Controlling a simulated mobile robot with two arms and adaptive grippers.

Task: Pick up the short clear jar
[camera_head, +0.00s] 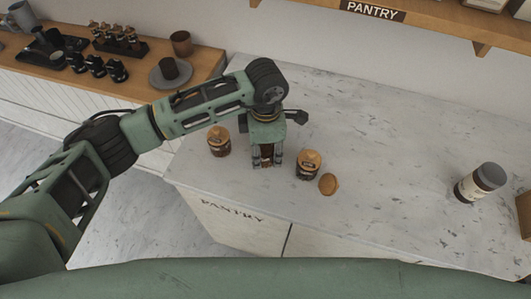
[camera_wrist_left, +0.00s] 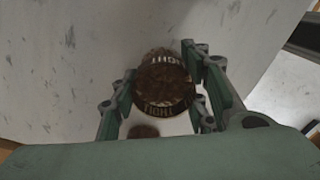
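My left gripper (camera_head: 267,160) points down at the counter, its fingers on both sides of a short clear jar. In the left wrist view this jar (camera_wrist_left: 165,88) shows from above, with dark brown contents and lettering around its side. The fingers (camera_wrist_left: 160,85) sit close to it on both sides; whether they press on it is unclear. In the head view the fingers mostly hide this jar. Two similar short jars with wooden tops stand nearby, one left of the gripper (camera_head: 219,141) and one right of it (camera_head: 308,165). My right gripper is not in view.
A round wooden lid (camera_head: 328,184) lies by the right jar. A taller dark-topped jar (camera_head: 480,183) is on the counter's right side. A wooden side counter (camera_head: 205,62) holds cups and coffee tools. A pantry shelf (camera_head: 420,17) is above. The counter's middle right (camera_head: 400,160) is clear.

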